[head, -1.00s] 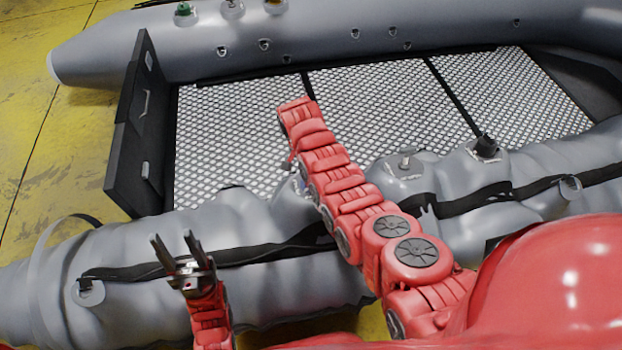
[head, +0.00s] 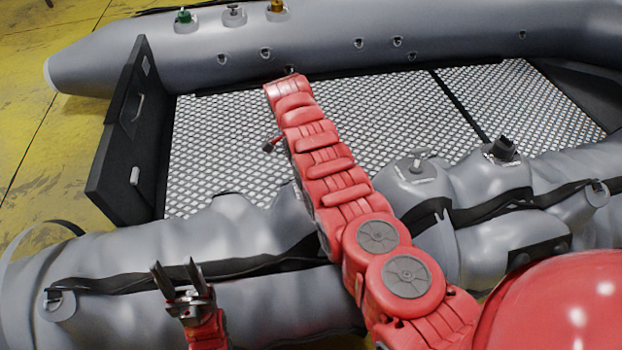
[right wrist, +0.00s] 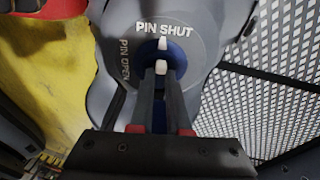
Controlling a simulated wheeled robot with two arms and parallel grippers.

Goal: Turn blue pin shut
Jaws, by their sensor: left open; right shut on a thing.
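The blue pin (right wrist: 178,52) sits in the grey tube in the right wrist view, with "PIN SHUT" printed above it and "PIN OPEN" to its left. A white mark on it points up toward the "PIN SHUT" wording. My right gripper (right wrist: 160,80) is shut on the pin, its dark fingers hiding the lower part. In the head view my right arm covers the blue pin and the right gripper. My left gripper (head: 181,277) is open and empty, fingers up, in front of the near tube.
The near grey tube (head: 120,250) carries a black strap, a grey valve (head: 417,166) and a black valve (head: 502,148). Green (head: 184,16), grey (head: 234,14) and yellow (head: 277,8) fittings stand on the far tube. A black transom (head: 125,140) stands left of the patterned floor (head: 230,160).

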